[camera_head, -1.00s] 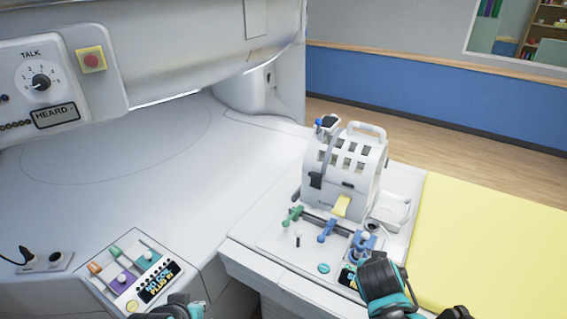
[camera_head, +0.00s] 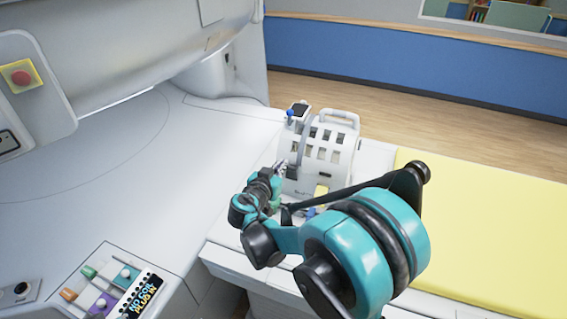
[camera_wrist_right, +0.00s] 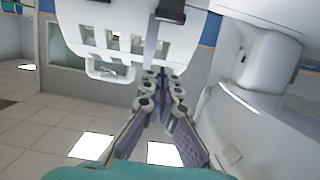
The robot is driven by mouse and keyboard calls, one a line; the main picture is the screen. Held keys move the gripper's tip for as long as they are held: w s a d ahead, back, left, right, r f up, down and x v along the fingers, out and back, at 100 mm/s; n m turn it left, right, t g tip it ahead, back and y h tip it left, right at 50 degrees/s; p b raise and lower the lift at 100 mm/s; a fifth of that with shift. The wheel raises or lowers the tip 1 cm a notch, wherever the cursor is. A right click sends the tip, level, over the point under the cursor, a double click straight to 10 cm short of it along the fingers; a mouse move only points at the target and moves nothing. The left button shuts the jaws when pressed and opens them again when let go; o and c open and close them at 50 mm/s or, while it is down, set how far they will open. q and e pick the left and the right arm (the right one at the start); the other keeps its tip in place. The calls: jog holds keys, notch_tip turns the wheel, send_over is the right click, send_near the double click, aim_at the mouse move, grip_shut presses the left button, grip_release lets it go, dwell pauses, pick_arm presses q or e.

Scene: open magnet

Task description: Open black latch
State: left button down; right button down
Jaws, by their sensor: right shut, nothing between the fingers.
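The black latch (camera_head: 292,172) sits on the left front side of the white slotted coil housing (camera_head: 330,150). In the right wrist view the black latch (camera_wrist_right: 171,10) is at the top edge, partly cut off, on the white housing (camera_wrist_right: 100,28). My right gripper (camera_head: 281,168) is right beside the latch in the head view, its fingertips close together; I cannot tell whether they touch it. In the wrist view my right gripper (camera_wrist_right: 162,76) is shut and empty, its fingertips just below the latch. My left gripper is out of view.
My right arm hides most of the coil's base and its coloured levers. A yellow pad (camera_head: 480,225) lies to the right. A panel with coloured sliders (camera_head: 105,285) is at the lower left. The white bed surface (camera_head: 160,180) left of the coil is clear.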

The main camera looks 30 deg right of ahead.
aim_at(294, 159)
jog(key=b+x, duration=0.1)
jog(key=x, duration=0.9)
jog(key=shift+w+d+f+b, duration=0.1)
jog(key=shift+f+b, duration=0.15)
jog(key=shift+b, duration=0.1)
jog(key=shift+s+a+f+b, duration=0.25)
jog(key=shift+a+f, duration=0.1)
jog(key=shift+f, duration=0.15)
jog(key=shift+s+a+f+b, duration=0.1)
jog(key=shift+s+a+f, duration=0.2)
jog(key=shift+f, duration=0.25)
jog(key=shift+s+a+f, duration=0.25)
jog(key=shift+a+f, duration=0.05)
jog(key=shift+f, duration=0.15)
